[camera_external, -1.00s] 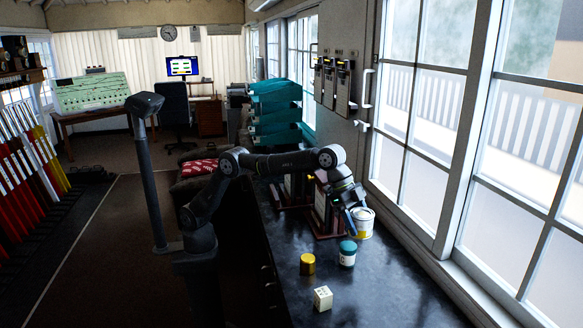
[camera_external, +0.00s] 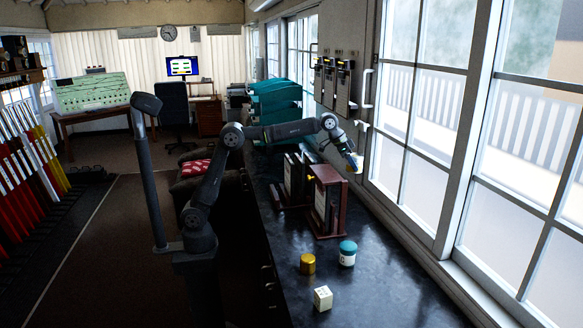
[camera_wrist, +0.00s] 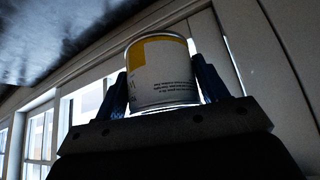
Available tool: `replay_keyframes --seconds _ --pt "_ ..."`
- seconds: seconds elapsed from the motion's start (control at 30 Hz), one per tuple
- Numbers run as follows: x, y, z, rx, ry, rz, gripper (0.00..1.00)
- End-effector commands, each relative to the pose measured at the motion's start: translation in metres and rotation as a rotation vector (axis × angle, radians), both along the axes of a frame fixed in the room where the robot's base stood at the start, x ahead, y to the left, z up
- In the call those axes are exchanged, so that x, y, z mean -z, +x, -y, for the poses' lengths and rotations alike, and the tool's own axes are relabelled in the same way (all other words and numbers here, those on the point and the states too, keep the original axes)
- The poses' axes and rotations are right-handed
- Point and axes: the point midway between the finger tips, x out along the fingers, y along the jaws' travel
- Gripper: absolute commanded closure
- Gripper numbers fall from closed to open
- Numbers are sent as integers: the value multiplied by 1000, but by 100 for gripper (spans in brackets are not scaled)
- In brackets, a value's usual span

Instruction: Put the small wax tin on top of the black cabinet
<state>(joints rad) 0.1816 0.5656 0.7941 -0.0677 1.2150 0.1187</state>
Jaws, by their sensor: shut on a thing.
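My gripper (camera_external: 349,158) is shut on a white tin with a yellow band (camera_wrist: 162,72), one finger on each side in the wrist view. In the external view only a small yellowish part of the tin (camera_external: 353,165) shows at the fingertips. It is held clear of the counter, beyond and right of a dark case with a red-brown frame (camera_external: 328,203). The tin's print is too small to read. A black-topped counter (camera_external: 385,275) with a dark, handled front runs below; I cannot tell whether this or a case on it is the black cabinet.
A gold tin (camera_external: 308,264), a teal-lidded white jar (camera_external: 347,253) and a cream cube (camera_external: 323,298) stand on the near counter. A second dark case (camera_external: 293,182) stands behind the first. Windows line the right side. The near right counter is clear.

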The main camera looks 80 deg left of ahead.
Motion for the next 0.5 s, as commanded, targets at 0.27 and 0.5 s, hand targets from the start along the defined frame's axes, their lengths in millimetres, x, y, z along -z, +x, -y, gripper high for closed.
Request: replay_keyframes --seconds 0.27,0.5 --pt "-1 -15 -158 -238 0 2 65" --pt "2 -55 -280 -438 1 1 65"
